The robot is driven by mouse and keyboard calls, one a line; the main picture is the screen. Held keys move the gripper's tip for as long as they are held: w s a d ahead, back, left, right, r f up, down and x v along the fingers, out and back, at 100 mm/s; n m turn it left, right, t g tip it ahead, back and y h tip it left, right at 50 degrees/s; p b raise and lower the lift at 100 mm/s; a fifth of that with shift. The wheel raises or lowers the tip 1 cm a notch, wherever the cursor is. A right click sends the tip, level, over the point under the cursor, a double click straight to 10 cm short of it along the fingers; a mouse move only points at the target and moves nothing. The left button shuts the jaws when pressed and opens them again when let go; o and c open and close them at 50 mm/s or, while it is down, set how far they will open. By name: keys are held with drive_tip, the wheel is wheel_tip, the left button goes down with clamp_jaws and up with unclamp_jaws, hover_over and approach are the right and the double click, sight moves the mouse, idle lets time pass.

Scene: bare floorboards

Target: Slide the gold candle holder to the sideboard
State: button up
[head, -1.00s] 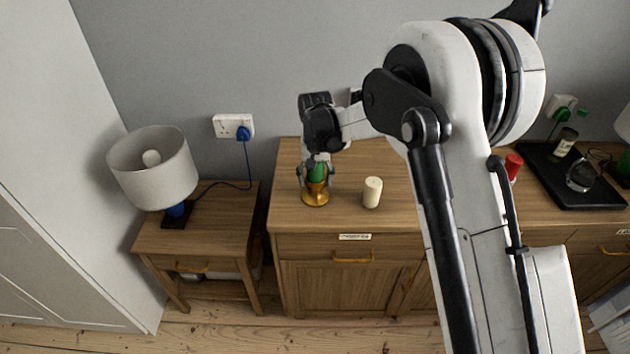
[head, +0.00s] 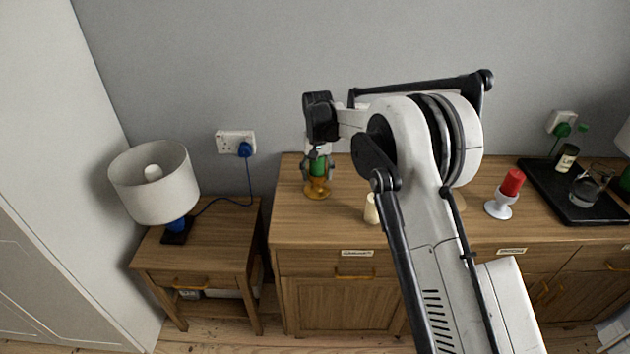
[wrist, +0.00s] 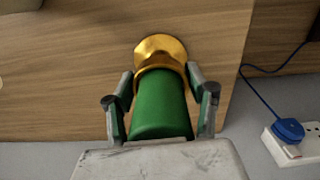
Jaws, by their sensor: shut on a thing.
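The gold candle holder (head: 317,192) stands upright on the left part of the wooden sideboard (head: 335,229), towards the back. It holds a green candle (head: 318,167). My gripper (head: 318,172) is above the holder, with its fingers on either side of the green candle. In the wrist view my gripper (wrist: 160,105) has a finger on each side of the green candle (wrist: 160,106), close to the cup of the gold holder (wrist: 161,52). The holder's flared gold base rests against the wood top.
A cream candle (head: 371,209) stands to the right, partly behind my arm. A red candle in a white holder (head: 499,203) and a black tray (head: 575,205) are further right. A small table with a lamp (head: 154,181) stands left, across a gap. The sideboard's front left is clear.

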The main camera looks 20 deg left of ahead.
drive_tip(key=shift+w+a, duration=0.25)
drive_tip(key=shift+w, duration=0.75)
drive_tip(key=shift+w+a, duration=0.3)
drive_tip(key=shift+w, duration=0.75)
drive_tip(key=shift+w+a, duration=0.25)
drive_tip(key=shift+w, duration=0.75)
drive_tip(key=o, duration=1.6)
drive_tip(key=shift+o, duration=0.2)
drive_tip(key=shift+r, duration=0.1)
wheel_tip(320, 180, up, 12)
